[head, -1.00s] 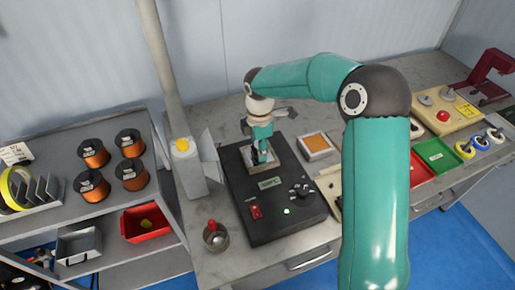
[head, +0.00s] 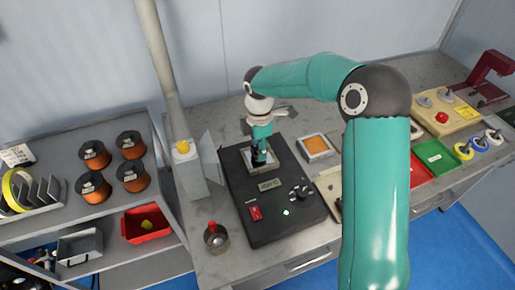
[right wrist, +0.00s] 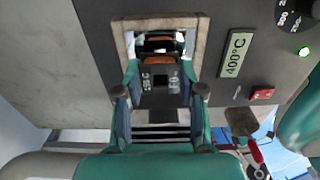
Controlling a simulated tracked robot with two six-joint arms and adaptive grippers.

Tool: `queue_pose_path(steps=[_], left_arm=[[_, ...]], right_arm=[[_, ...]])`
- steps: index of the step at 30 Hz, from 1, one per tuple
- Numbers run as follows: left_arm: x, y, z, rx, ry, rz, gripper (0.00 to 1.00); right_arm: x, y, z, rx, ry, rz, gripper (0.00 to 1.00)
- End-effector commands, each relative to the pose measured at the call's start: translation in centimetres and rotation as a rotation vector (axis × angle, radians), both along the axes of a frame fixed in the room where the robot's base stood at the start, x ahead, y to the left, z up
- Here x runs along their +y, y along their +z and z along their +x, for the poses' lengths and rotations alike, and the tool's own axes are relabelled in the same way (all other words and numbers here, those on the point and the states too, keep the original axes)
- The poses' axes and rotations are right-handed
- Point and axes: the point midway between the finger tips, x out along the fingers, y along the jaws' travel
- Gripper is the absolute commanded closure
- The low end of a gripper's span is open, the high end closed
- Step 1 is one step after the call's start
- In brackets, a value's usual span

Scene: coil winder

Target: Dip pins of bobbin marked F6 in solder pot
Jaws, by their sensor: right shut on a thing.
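My right gripper (head: 260,152) is over the square opening of the solder pot (head: 268,208), a black box on the bench. In the right wrist view, my right gripper (right wrist: 160,92) is shut on a dark bobbin (right wrist: 158,82) with orange winding. Light markings on the bobbin are too small to read surely. The pot's pale square rim (right wrist: 119,40) surrounds the area beyond the bobbin. The pot's display (right wrist: 236,53) reads 400°C. The bobbin's pins are hidden, so I cannot tell whether they touch solder. My left gripper is not in view.
A cup with a red-handled tool (head: 215,237) stands left of the pot. A square tray with orange contents (head: 316,146) is behind right. Red and green trays (head: 436,155) lie further right. Copper wire spools (head: 94,154) stand on the left shelf.

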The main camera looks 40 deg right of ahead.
Motion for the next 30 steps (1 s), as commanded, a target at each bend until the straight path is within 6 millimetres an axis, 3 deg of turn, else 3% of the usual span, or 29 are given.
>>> queue_pose_path(steps=[16,30], left_arm=[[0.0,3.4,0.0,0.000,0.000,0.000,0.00],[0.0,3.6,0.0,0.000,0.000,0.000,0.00]], right_arm=[[0.0,4.2,0.0,-0.001,0.000,0.001,0.96],[0.0,4.5,0.0,-0.001,0.000,0.000,0.96]])
